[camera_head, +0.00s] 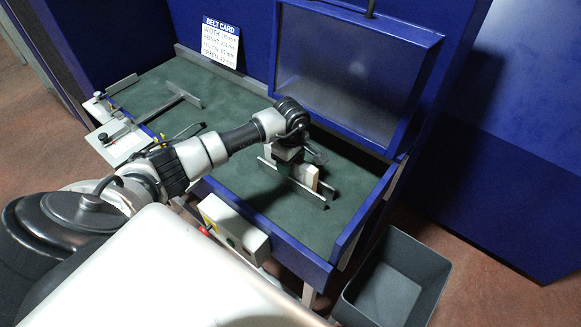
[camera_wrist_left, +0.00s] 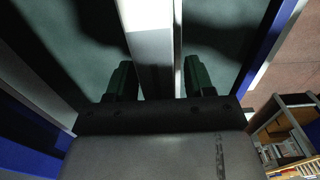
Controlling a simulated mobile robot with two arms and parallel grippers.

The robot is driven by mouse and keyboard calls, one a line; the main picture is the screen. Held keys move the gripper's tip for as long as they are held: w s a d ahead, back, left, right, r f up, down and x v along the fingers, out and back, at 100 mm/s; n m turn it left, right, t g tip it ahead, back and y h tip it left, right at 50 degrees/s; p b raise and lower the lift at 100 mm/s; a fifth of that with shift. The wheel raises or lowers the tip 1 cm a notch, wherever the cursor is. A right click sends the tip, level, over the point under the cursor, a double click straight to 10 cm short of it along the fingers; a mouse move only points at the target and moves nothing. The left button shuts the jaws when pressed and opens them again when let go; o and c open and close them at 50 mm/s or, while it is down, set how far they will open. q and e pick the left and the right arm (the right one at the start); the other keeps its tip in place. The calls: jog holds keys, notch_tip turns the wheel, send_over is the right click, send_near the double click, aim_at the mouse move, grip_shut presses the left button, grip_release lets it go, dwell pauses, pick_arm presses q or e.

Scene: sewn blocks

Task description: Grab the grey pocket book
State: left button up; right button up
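A pale, block-like piece (camera_head: 306,174), possibly the grey pocket book, stands on the green bench top between low metal rails. No cover or title is readable. In the left wrist view a long pale grey-white piece (camera_wrist_left: 152,50) runs between the two dark green fingers. My left gripper (camera_head: 290,160) is over it from above, and it also shows in the left wrist view (camera_wrist_left: 160,82). Its fingers are apart, one on each side of the piece. Whether they press on it cannot be told. My right gripper is not in view.
A raised blue-framed clear guard (camera_head: 345,70) stands behind the bench (camera_head: 235,105). Metal rails (camera_head: 318,200) flank the block. A control box (camera_head: 233,230) is on the front edge. A grey bin (camera_head: 435,275) stands at right. A belt card (camera_head: 220,42) leans at the back.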

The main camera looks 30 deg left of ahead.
pick_arm(q)
grip_shut()
jog(key=shift+r, duration=0.1)
